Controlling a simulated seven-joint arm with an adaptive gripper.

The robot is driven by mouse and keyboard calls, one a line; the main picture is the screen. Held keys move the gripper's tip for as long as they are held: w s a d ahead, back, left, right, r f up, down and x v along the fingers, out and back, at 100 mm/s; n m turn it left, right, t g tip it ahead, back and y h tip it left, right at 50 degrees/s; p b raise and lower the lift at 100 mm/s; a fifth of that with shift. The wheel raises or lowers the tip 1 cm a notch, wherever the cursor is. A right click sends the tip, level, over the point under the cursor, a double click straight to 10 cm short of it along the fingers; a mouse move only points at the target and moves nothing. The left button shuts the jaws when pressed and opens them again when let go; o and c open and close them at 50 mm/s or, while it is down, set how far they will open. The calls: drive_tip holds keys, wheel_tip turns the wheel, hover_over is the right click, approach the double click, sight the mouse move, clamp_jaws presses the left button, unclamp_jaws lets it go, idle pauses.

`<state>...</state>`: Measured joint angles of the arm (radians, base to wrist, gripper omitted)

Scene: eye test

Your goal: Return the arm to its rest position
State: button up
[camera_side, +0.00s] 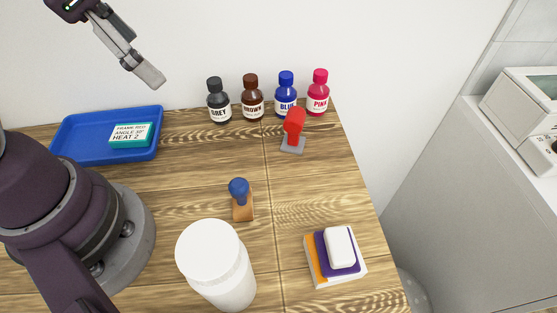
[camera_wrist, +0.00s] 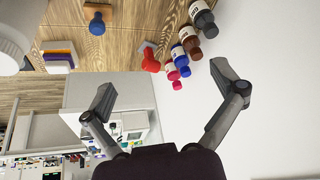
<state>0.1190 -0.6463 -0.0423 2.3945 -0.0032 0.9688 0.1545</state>
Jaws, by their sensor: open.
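My gripper (camera_side: 148,76) is at the upper left of the side view, raised above the table's back edge near the white wall. In the wrist view my gripper (camera_wrist: 164,88) has its two fingers spread wide apart with nothing between them. Part of the arm between the gripper and the base is out of the side view. My arm's base stands at the left of the table.
On the wooden table (camera_side: 190,170) are a blue tray (camera_side: 80,151) with a labelled box (camera_side: 131,135), several bottles (camera_side: 252,102), a red-handled stamp (camera_side: 293,128), a blue-knobbed stamp (camera_side: 239,192), a white canister (camera_side: 215,262) and a stacked block pile (camera_side: 336,252).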

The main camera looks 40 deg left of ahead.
drive_tip(key=a+n, duration=0.1)
drive_tip(key=n, duration=0.1)
drive_tip(key=a+n, duration=0.1)
drive_tip(key=shift+s+a+f+n+t, duration=0.2)
drive_tip(key=shift+a+f+n+t, duration=0.1)
drive_tip(key=shift+t, duration=0.1)
idle(0.8)
